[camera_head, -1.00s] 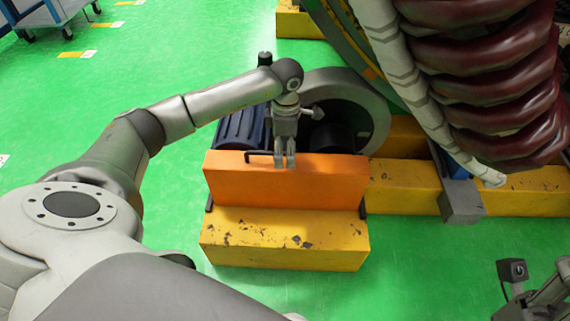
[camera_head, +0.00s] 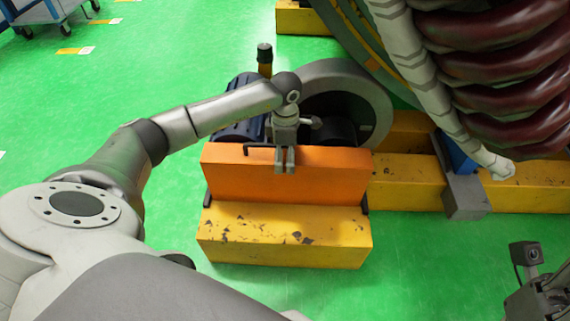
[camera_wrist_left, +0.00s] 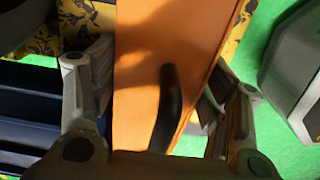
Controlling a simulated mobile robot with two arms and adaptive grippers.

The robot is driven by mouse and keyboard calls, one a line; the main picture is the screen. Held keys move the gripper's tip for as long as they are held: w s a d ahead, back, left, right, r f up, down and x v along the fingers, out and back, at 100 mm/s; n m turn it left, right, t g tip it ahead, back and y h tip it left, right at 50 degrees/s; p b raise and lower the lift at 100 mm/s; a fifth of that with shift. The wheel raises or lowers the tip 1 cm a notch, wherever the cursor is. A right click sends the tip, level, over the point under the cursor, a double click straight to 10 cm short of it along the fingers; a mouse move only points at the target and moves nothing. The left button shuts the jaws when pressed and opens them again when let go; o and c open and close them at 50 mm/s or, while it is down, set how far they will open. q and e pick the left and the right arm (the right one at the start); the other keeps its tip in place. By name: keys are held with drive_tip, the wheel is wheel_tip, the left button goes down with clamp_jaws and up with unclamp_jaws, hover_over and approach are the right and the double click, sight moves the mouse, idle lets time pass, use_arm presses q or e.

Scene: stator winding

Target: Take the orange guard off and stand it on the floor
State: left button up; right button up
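The orange guard (camera_head: 285,177) stands upright behind a worn yellow block. A black handle (camera_head: 258,150) shows at its top edge. My left gripper (camera_head: 284,170) is at the guard's top edge, beside the handle, pointing down. In the left wrist view the gripper's fingers (camera_wrist_left: 157,95) are apart, one on each side of the orange guard (camera_wrist_left: 150,30), with the black handle (camera_wrist_left: 168,100) between them. I cannot tell whether the fingers touch the guard. Part of my right gripper (camera_head: 545,297) shows at the lower right edge, too cut off to judge.
The yellow block (camera_head: 285,240) stands in front of the guard. A grey wheel (camera_head: 380,110) and a blue motor (camera_head: 238,115) are behind it. A yellow beam (camera_head: 410,185) and dark red coils (camera_head: 490,60) are at right. Green floor (camera_head: 110,110) is clear at left.

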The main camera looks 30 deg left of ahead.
use_arm(q)
drive_tip(key=shift+w+r, duration=0.1)
drive_tip(key=c, duration=0.6)
drive_tip(key=shift+o, duration=0.2)
drive_tip(key=shift+r, duration=0.1)
